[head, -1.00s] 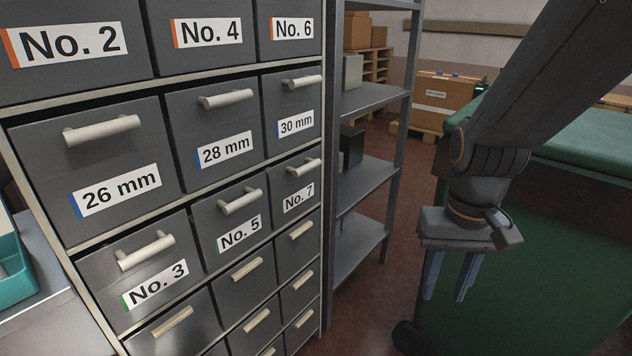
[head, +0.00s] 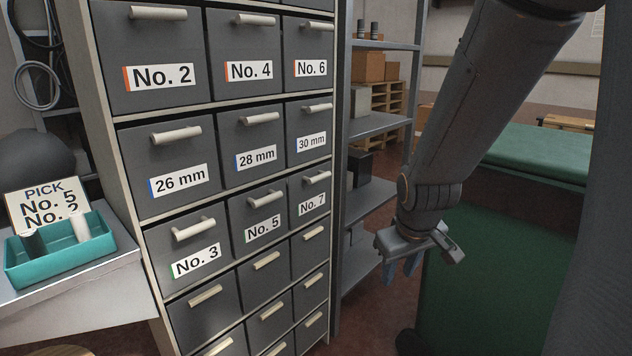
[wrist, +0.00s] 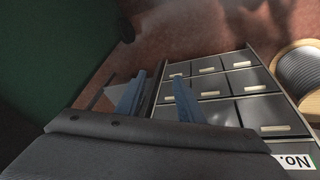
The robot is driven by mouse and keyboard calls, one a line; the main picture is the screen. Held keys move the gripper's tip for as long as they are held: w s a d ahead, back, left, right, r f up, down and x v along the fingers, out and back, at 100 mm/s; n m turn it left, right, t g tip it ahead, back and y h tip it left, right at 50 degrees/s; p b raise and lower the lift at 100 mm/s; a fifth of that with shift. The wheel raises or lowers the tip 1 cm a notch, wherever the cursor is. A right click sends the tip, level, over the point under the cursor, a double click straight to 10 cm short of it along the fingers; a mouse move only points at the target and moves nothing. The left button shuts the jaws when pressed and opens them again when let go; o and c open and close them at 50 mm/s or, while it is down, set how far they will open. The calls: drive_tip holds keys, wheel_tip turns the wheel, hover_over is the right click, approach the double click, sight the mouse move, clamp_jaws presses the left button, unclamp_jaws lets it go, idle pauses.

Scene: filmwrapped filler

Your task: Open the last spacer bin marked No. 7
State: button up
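The spacer bin marked No. 7 (head: 309,208) is a dark grey drawer with a pale bar handle (head: 317,178) and a white label with a green edge. It is in the right column of the cabinet (head: 340,100), below the 30 mm bin and right of the No. 5 bin, and looks shut. My gripper (head: 402,274) is to the right of the cabinet, in front of the grey shelf rack, apart from the bin. In the wrist view its two blue fingers (wrist: 156,92) are spread with nothing between them.
A grey shelf rack (head: 378,124) stands right of the cabinet. A large green container (head: 490,270) is at the right. A teal tray (head: 60,260) and a PICK sign (head: 45,203) are on a bench at the left. The wrist view shows a cable spool (wrist: 300,75).

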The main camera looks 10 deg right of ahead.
drive_tip(key=w+n+t, duration=0.4)
drive_tip(key=w, duration=0.7)
drive_tip(key=n+t+y+p, duration=0.3)
drive_tip(key=n+t+y, duration=0.2)
drive_tip(key=n+t, duration=0.8)
approach(321, 179)
drive_tip(key=w+r+n+g, duration=0.1)
drive_tip(key=x, duration=0.8)
drive_tip(key=shift+p, duration=0.4)
clamp_jaws()
